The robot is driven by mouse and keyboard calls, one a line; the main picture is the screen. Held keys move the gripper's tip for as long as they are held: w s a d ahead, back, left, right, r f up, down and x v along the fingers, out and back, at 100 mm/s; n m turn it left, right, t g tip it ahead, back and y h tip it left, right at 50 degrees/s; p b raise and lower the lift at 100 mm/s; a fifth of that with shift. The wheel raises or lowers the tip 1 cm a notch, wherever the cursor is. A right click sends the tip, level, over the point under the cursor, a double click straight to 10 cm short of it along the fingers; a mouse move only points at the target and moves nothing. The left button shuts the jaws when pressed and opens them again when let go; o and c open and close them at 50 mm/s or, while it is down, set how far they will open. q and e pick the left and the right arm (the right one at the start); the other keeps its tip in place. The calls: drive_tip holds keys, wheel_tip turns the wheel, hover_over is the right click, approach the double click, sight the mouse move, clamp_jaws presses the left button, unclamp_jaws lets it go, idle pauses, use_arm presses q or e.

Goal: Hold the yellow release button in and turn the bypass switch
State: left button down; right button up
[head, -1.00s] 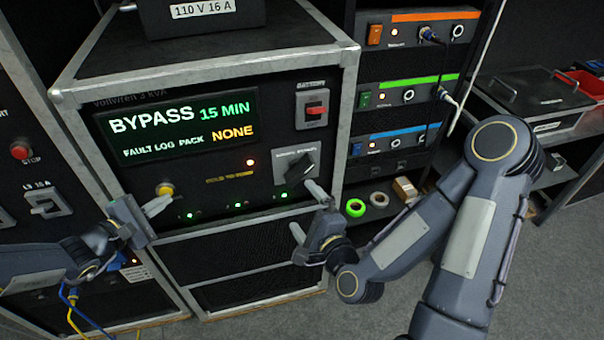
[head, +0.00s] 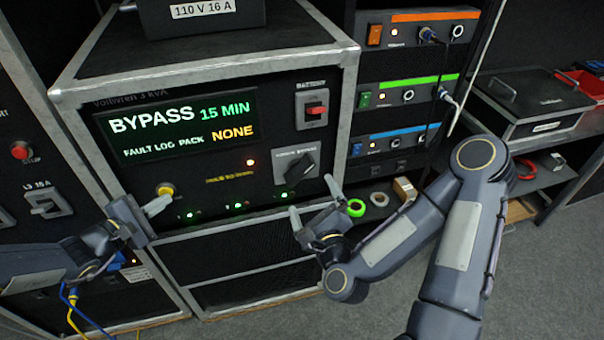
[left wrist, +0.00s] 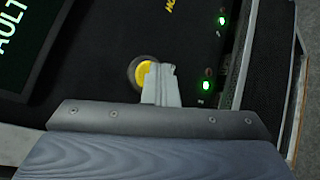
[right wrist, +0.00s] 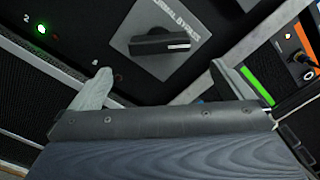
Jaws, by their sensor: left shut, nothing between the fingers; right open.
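The yellow release button (head: 166,189) is at the lower left of the front panel. My left gripper (head: 158,206) is shut and empty, its fingertips at the button. In the left wrist view they cover part of the yellow button (left wrist: 143,73); how far it is pressed cannot be told. The bypass switch (head: 299,166) is a black knob on a grey plate at the panel's right, set diagonally in the head view. My right gripper (head: 312,198) is open and empty below the knob. In the right wrist view the knob (right wrist: 165,44) lies ahead of the spread fingers, apart from them.
The display (head: 180,127) reads BYPASS, 15 MIN, FAULT LOG PACK NONE. A red battery switch (head: 315,108) sits above the bypass switch. A rack with orange, green and blue units stands to the right, with green (head: 355,207) and white tape rolls below.

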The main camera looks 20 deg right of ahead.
sight(303, 177)
drive_tip(key=w, duration=0.9)
drive_tip(key=shift+c, duration=0.3)
drive_tip(key=c, duration=0.8)
drive_tip(key=shift+c, duration=0.2)
